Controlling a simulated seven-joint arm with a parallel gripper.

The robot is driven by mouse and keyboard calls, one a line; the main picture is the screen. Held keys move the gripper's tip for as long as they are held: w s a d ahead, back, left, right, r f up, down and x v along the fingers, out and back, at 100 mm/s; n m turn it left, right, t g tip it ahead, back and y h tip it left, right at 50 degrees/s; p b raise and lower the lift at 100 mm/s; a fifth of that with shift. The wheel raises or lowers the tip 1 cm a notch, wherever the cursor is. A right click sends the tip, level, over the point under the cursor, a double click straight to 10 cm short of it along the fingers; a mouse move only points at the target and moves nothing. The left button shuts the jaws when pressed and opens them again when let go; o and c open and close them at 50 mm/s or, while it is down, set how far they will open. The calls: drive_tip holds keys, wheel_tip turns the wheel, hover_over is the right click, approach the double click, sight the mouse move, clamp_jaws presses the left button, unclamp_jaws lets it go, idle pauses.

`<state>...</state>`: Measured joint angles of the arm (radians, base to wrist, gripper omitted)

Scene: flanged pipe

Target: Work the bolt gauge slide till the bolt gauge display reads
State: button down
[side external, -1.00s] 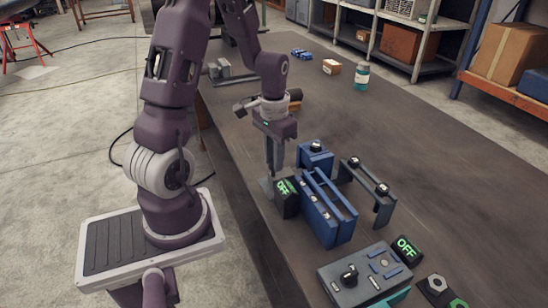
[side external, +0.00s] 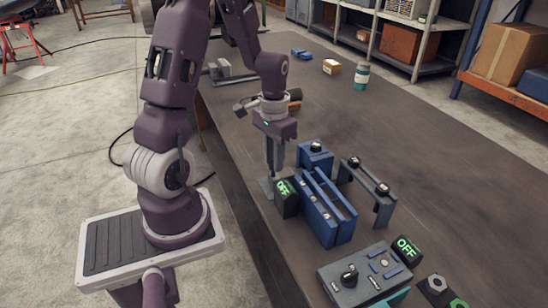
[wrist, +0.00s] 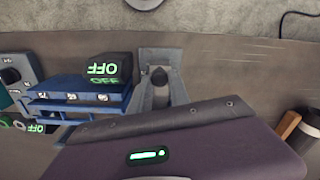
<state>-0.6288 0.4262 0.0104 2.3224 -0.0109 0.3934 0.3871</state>
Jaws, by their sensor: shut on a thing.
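My gripper (side external: 274,170) points down at the near-left edge of the blue fixture (side external: 325,210). The fingertip contact is hard to make out. A black display block (side external: 286,198) beside the plate reads OFF in green; it appears upside down in the wrist view (wrist: 103,69). A second display (side external: 405,249) also reads OFF; I cannot tell from its looks which gauge it serves.
A grey control box (side external: 365,275) with a black knob stands at the front. A dark bracket (side external: 367,187) with two knobs stands right of the blue fixture. The table's right side is clear.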

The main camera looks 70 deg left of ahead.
sight(282, 173)
idle(0.4)
drive_tip(key=shift+w, duration=1.1)
drive_tip(key=c, duration=1.2)
unclamp_jaws()
wheel_tip(282, 173, up, 7)
drive_tip(key=shift+d+r, duration=0.1)
drive_tip(key=shift+r, duration=0.1)
